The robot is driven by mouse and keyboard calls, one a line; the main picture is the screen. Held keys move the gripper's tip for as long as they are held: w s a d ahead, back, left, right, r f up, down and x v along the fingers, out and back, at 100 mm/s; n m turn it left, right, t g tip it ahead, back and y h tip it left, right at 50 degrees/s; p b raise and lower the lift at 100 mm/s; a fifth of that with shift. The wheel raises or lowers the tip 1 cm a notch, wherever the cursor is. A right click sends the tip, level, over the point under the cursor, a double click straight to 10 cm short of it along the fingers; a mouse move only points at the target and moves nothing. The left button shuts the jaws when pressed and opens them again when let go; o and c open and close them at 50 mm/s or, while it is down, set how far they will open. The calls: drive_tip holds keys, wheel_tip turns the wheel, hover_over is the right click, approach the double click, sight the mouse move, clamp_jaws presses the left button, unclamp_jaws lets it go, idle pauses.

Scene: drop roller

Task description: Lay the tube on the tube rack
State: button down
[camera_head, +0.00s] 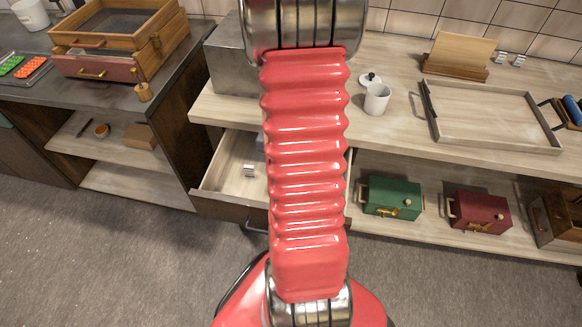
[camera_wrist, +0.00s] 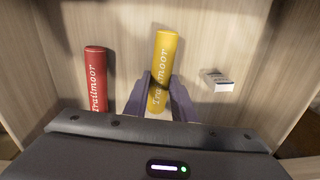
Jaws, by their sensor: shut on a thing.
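A yellow tube (camera_wrist: 161,62) with white lettering stands out between the two fingers of my gripper (camera_wrist: 160,95) in the wrist view. The gripper is shut on its lower part. A red tube (camera_wrist: 97,75) with similar lettering lies to its left, apart from the gripper. Both are inside a pale wooden drawer. In the head view my red arm hides the gripper and the tubes. A dark stand with a blue cylinder (camera_head: 572,108) is partly visible at the right edge of the counter; I cannot tell whether it is the tube rack.
The open drawer (camera_head: 222,172) sits under the counter.

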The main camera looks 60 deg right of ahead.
drive_tip(key=shift+d, duration=0.1)
drive_tip(key=d, duration=0.1)
drive_tip(key=s+d, duration=0.1)
drive_tip(key=d, duration=0.1)
drive_tip(key=shift+s+d, duration=0.25)
drive_tip(key=shift+d, duration=0.15)
drive_tip(key=shift+a+f, duration=0.1)
drive_tip(key=shift+f, duration=0.3)
drive_tip(key=shift+f, duration=0.2)
drive_tip(key=c, duration=1.5)
unclamp_jaws()
drive_tip(key=shift+r, duration=0.1)
drive_tip(key=r, duration=1.3)
drive_tip(key=shift+s+r, duration=0.3)
drive_tip(key=shift+r, duration=0.05)
drive_tip(key=shift+a, duration=0.1)
